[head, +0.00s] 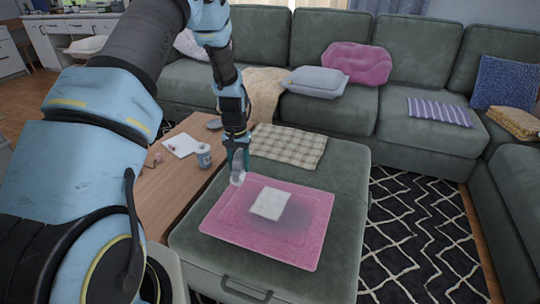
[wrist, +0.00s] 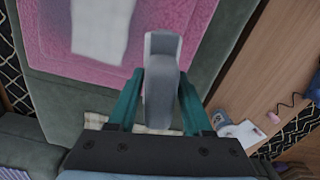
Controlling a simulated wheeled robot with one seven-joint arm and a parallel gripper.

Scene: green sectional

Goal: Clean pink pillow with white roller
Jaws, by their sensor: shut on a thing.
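A flat pink pillow (head: 225,222) lies on the green ottoman, with a white square patch (head: 270,203) on its middle. The pillow also shows in the wrist view (wrist: 120,62), with the white patch (wrist: 100,30) at the upper left. My gripper (head: 240,165) is above the pillow's far left corner. In the wrist view its teal fingers (wrist: 160,95) are shut on a pale grey-white roller (wrist: 162,75). The roller (head: 238,178) hangs below the fingers in the head view; I cannot tell whether it touches the pillow.
The ottoman (head: 345,195) also bears a folded checked cloth (head: 287,145) behind the pillow. A wooden table (head: 165,210) at its left holds a can (head: 204,156) and paper (head: 182,145). A green sectional (head: 420,140) with cushions stands behind. Patterned rug (head: 420,245) lies at right.

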